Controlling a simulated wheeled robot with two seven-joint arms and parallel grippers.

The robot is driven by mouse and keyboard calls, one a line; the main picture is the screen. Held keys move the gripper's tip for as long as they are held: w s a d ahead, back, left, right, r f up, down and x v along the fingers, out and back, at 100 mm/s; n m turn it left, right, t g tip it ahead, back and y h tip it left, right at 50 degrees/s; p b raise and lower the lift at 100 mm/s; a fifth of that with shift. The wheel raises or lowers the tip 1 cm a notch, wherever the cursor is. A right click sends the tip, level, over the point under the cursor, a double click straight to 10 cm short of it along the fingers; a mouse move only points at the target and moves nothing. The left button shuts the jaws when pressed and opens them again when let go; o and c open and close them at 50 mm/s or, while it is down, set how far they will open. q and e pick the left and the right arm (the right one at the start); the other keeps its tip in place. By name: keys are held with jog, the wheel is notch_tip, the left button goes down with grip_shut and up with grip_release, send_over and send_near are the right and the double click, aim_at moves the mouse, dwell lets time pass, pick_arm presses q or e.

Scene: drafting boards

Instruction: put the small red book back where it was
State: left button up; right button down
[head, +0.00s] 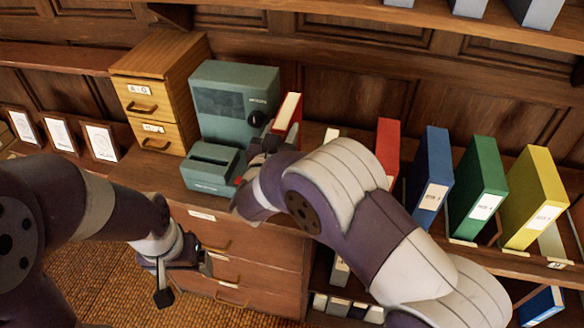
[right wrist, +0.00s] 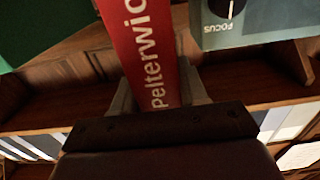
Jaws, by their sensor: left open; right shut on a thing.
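The small red book (head: 288,113) is upright beside the grey-green machine, its pale page edges facing up. My right gripper (head: 270,142) is shut on it, partly hidden behind my own arm in the head view. In the right wrist view the red spine (right wrist: 142,50) with white lettering "Pelterwic" stands between the two fingers (right wrist: 155,95). I cannot tell whether the book's bottom touches anything. My left gripper (head: 182,262) is open and empty, low in front of the drawers. The stretch of shelf behind my right arm is mostly hidden.
The grey-green machine (head: 235,100) with a focus knob is close left of the book. A wooden card cabinet (head: 160,90) stands further left. Red (head: 388,146), blue (head: 430,180), green (head: 478,187) and yellow (head: 533,198) binders stand to the right. My right arm crosses before the shelf.

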jog(key=f+p, duration=0.1)
jog(key=f, duration=0.7)
jog(key=shift+s, duration=0.2)
pick_arm(q)
jog(key=shift+s+r, duration=0.3)
jog(key=shift+r, duration=0.55)
pick_arm(e)
jog(key=shift+s, duration=0.2)
jog(key=shift+f, duration=0.15)
jog(key=c, duration=0.6)
grip_release()
jog(key=shift+f, duration=0.15)
pick_arm(q)
jog(key=shift+f, duration=0.15)
